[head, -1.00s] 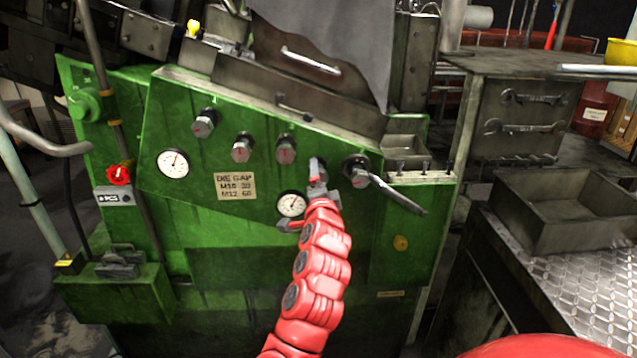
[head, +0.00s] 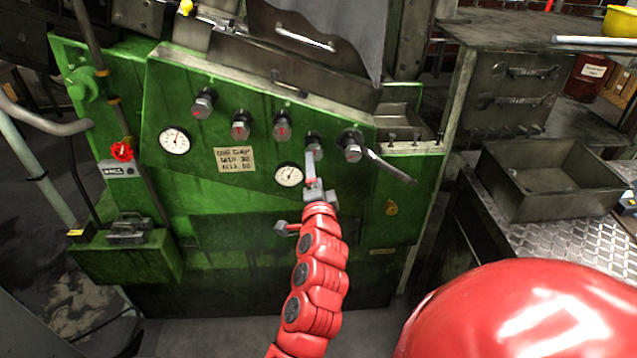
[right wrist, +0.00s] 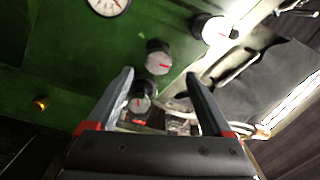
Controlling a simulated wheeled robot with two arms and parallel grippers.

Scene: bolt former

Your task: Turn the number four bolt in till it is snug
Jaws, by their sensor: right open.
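Several dark round bolts with red marks stick out in a row from the green machine front (head: 330,215). The number four bolt, fourth from the left (head: 314,143), is in its place in the panel; its depth cannot be judged. It seems to be the middle bolt (right wrist: 158,60) in the right wrist view, beyond the fingertips. My right gripper (head: 312,170) is just below that bolt, with a finger overlapping its lower edge; contact cannot be told. The right wrist view shows the jaws (right wrist: 160,78) apart, with nothing gripped. My left gripper is not in view.
The rightmost bolt (head: 351,148) has a long lever (head: 390,168) slanting down right, close to my gripper. A dial (head: 289,175) is just left of the gripper. A metal tray (head: 550,205) stands at right. Floor in front is partly hidden.

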